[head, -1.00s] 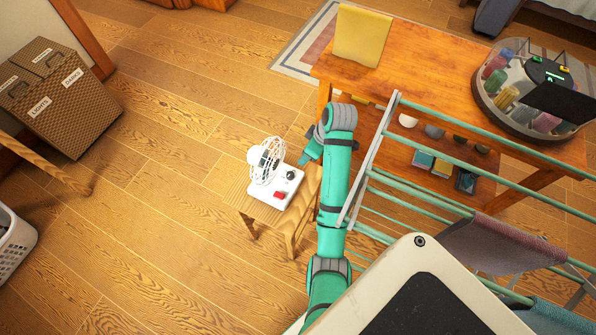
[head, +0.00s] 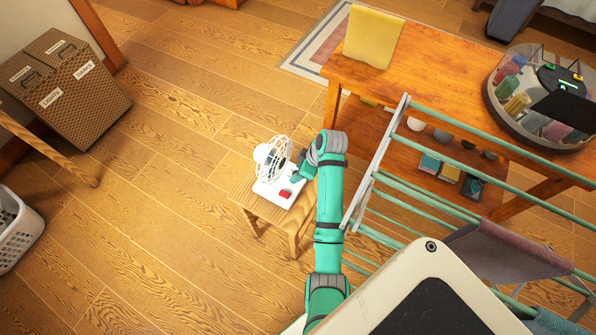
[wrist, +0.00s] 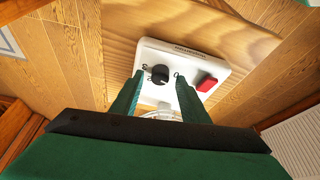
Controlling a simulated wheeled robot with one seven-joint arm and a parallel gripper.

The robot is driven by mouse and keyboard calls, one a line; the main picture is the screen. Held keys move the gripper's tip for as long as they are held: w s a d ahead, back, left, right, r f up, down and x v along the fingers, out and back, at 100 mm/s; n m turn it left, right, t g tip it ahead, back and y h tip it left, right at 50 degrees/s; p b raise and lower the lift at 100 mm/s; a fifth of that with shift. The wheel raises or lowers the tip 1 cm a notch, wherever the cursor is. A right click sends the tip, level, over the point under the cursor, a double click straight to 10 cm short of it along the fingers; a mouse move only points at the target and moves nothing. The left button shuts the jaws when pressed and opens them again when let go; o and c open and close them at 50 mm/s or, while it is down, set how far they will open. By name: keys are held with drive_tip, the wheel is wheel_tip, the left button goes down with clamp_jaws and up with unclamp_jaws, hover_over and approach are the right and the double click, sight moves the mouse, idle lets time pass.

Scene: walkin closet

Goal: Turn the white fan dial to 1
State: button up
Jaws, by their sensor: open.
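The white fan (head: 274,164) stands on a small wooden stool (head: 247,197), its caged head upright over a white base. In the wrist view the white base (wrist: 188,55) shows a black round dial (wrist: 160,74) with small markings around it and a red button (wrist: 207,82) to its right. My gripper (wrist: 157,84) is open, its two green fingers pointing at the base on either side of the dial. Whether the fingers touch the dial or base is unclear. In the head view my gripper (head: 298,175) is at the base's right side and hides the dial.
A drying rack (head: 385,150) with hung cloth stands close to the right of my arm. Behind it is a wooden table (head: 430,75) with a yellow cloth (head: 373,38). Woven boxes (head: 75,95) and a white basket (head: 15,235) are at left. Floor left of the stool is clear.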

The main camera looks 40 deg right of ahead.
drive_tip(key=shift+w+f, duration=0.1)
drive_tip(key=shift+f, duration=0.15)
drive_tip(key=shift+w, duration=0.1)
clamp_jaws()
drive_tip(key=shift+a, duration=0.1)
drive_tip(key=shift+s, duration=0.2)
